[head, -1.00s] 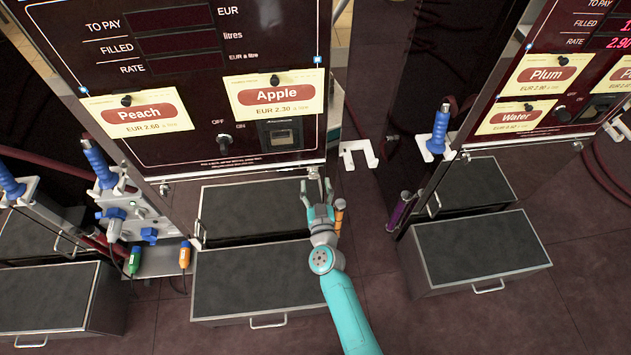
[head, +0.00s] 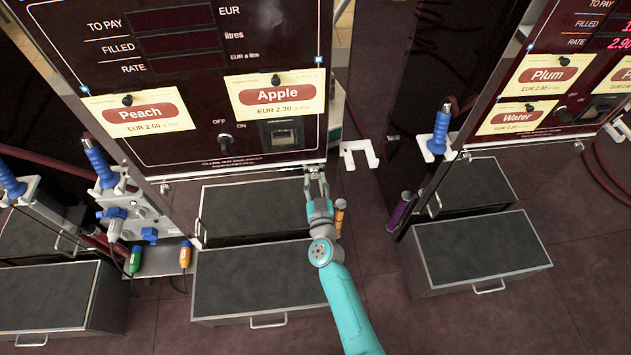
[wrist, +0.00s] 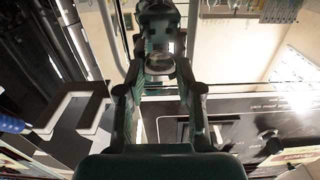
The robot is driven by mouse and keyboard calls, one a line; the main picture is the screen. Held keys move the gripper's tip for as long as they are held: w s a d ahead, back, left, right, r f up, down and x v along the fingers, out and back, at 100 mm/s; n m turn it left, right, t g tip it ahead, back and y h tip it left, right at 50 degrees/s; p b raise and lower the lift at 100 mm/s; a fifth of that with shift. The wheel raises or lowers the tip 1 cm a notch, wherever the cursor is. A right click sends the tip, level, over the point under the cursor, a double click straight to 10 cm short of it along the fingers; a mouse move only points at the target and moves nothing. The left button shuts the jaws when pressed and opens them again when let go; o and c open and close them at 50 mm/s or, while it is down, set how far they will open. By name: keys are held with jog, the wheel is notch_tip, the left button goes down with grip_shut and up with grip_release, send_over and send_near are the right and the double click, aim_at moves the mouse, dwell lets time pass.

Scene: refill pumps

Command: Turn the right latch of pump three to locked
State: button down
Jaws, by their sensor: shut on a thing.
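The pump front with the Peach and Apple cards (head: 215,115) fills the upper left of the head view. Its right latch (head: 313,168) is a small metal piece at the panel's lower right corner, mostly hidden by my fingers. My gripper (head: 317,182) is shut on it from below. In the wrist view a round metal piece (wrist: 160,66) sits between the fingers of my gripper (wrist: 160,75). A matching left latch (head: 165,188) shows at the panel's lower left corner. I cannot read the latch's setting or the pump's number.
A grey step box (head: 250,280) stands below the pump. An empty white holder (head: 358,153) juts out at the pump's right side. Another pump with Plum and Water cards (head: 545,75) stands further right.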

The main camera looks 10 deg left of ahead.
jog(key=shift+m, duration=0.3)
jog(key=shift+r+m, duration=0.1)
jog(key=shift+m, duration=8.5)
jog(key=c, duration=0.8)
grip_release()
jog(key=shift+o, duration=0.2)
